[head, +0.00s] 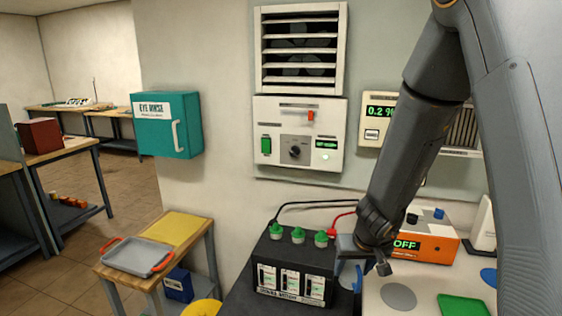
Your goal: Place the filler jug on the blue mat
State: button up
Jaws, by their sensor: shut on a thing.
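My gripper (372,252) is low over the right-hand white counter, at the right end of the black battery. It is shut on what looks like the filler jug (347,271), a pale, partly see-through body with a blue handle at its right. My arm and gripper cover part of the jug, and I cannot tell whether its base touches anything. The blue mat (489,277) is a round patch at the right of the counter, partly hidden behind my arm. It lies apart from the jug, to its right.
The battery (292,276) has green caps and black and red cables. A grey round mat (398,297) and green mat (463,305) lie on the counter. An orange-and-white charger (430,244) reading OFF stands behind. A grey tray (137,257) sits on a wooden bench at left.

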aim_at(351, 279)
jog(key=shift+r+p, duration=1.25)
jog(key=shift+r, duration=0.15)
notch_tip(351, 279, down, 2)
jog(key=b, duration=0.2)
jog(key=shift+w+f+b, duration=0.1)
jog(key=shift+f+b, duration=0.1)
jog(key=shift+b, duration=0.15)
notch_tip(351, 279, down, 5)
jog(key=b, duration=0.5)
jog(key=shift+b, duration=0.35)
notch_tip(351, 279, up, 7)
jog(key=p, duration=0.8)
notch_tip(351, 279, down, 7)
jog(key=b, duration=0.8)
jog(key=shift+r, duration=0.15)
